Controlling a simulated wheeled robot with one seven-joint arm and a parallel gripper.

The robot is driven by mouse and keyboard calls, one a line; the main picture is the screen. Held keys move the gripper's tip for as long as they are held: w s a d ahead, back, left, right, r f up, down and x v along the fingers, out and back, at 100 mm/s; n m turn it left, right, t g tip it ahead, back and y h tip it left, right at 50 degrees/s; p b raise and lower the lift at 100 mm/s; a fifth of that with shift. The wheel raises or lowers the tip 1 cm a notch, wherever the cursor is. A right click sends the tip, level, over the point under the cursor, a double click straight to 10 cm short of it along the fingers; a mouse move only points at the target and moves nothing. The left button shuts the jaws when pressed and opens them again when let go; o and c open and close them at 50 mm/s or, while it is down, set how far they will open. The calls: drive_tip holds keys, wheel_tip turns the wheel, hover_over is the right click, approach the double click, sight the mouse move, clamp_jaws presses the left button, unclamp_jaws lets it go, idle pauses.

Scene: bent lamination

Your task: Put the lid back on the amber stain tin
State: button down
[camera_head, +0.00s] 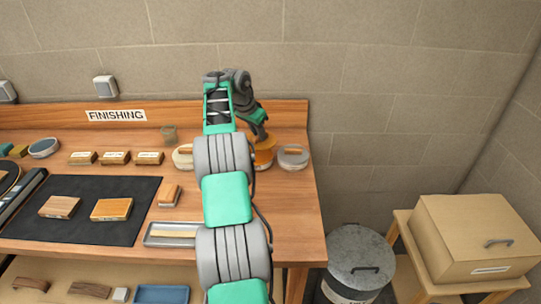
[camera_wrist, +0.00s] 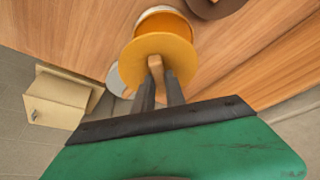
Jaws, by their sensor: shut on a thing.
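The amber lid (camera_wrist: 135,60) is a flat round disc with a small wooden knob (camera_wrist: 155,63). My gripper (camera_wrist: 158,75) is shut on that knob in the wrist view. The amber stain tin (camera_wrist: 160,20) shows just beyond the lid, with a pale rim and orange inside; the lid hides part of it. I cannot tell how large the gap between lid and tin is. In the head view my gripper (camera_head: 261,136) is at the back right of the bench, directly over amber surfaces (camera_head: 264,155); lid and tin are hard to separate there.
A grey tin (camera_head: 293,157) stands close to the right, and a cream tin (camera_head: 182,158) to the left. A dark round thing (camera_wrist: 215,6) is near the amber tin in the wrist view. The bench (camera_head: 295,215) is clear at front right. A metal tray (camera_head: 160,242) lies at the front.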

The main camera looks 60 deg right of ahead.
sight(257, 143)
drive_tip(key=shift+w+d+r+n, duration=0.2)
drive_tip(key=shift+w+d+n, duration=0.05)
drive_tip(key=shift+w+n, duration=0.4)
drive_tip(key=shift+n+t, duration=0.35)
drive_tip(key=shift+t, duration=0.05)
wheel_tip(257, 143, down, 6)
drive_tip(key=b, duration=0.6)
drive_tip(key=shift+r, duration=0.1)
drive_tip(key=shift+f, duration=0.3)
drive_tip(key=shift+p, duration=0.35)
drive_tip(key=shift+f, duration=0.15)
idle(0.3)
idle(0.9)
drive_tip(key=c, duration=1.3)
unclamp_jaws()
